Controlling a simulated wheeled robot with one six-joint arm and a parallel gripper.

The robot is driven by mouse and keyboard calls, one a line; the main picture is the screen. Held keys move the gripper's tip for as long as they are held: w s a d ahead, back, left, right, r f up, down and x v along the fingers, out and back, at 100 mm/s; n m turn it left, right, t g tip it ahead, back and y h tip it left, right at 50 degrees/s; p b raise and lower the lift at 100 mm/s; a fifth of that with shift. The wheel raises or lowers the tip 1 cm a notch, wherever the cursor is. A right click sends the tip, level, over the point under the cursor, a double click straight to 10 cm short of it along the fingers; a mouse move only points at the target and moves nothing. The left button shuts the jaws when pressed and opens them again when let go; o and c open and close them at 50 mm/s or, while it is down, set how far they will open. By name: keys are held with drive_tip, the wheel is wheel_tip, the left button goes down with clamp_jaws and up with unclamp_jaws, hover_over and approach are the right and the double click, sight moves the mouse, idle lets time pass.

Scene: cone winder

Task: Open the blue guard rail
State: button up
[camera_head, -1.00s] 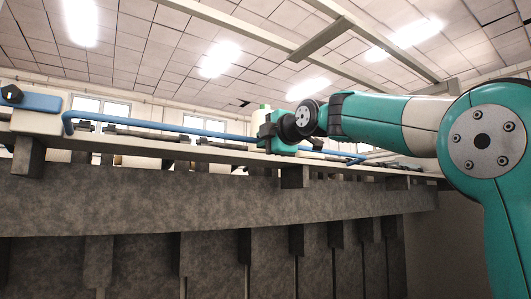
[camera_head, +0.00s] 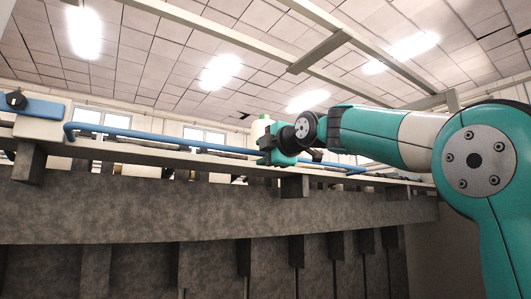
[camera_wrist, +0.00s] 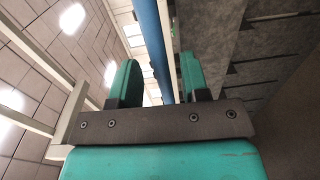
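The blue guard rail (camera_head: 180,141) is a long thin bar along the top of the grey machine in the head view, with a bent end at the left. My gripper (camera_head: 267,144) is at the rail's middle to right part and hides a short piece of it. In the wrist view the rail (camera_wrist: 153,38) runs between the two green fingers of my gripper (camera_wrist: 158,82). The fingers are apart, with gaps visible beside the rail, so it is not clamped. The rail's far stretch is partly hidden by the gripper body.
The grey machine front (camera_head: 130,210) fills the lower head view, with a pale ledge (camera_head: 140,153) just below the rail. A blue block with a black knob (camera_head: 16,99) sits at the far left.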

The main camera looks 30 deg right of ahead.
drive_tip(key=s+b, duration=0.4)
drive_tip(key=s, duration=1.3)
drive_tip(key=shift+s+d+r+b, duration=0.2)
drive_tip(key=shift+d+r+b, duration=0.1)
